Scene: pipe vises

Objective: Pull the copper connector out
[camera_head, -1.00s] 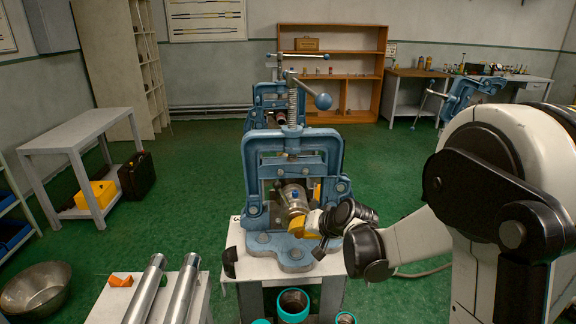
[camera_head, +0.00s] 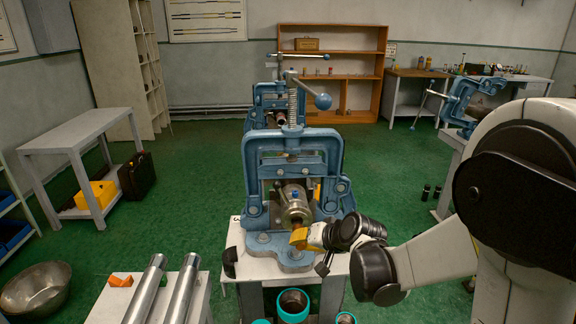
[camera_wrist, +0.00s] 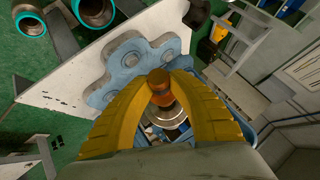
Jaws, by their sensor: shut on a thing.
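The copper connector (camera_wrist: 160,86) is between the two yellow fingers of my gripper (camera_wrist: 165,80) in the wrist view. My gripper (camera_head: 301,237) is shut on it in front of the blue pipe vise (camera_head: 292,163). A steel pipe end with a round collar (camera_head: 294,203) is clamped in the vise. In the head view a bit of brownish copper shows between the collar and the yellow fingertips. In the wrist view the collar is behind the connector. I cannot tell whether the connector still sits inside the pipe.
The vise stands on a white stand (camera_head: 237,262), with teal-rimmed pipes (camera_head: 293,306) below. Two steel pipes (camera_head: 183,290) and an orange piece (camera_head: 121,281) lie on a table at the lower left. Other vises stand behind and to the right. Green floor is open around the stand.

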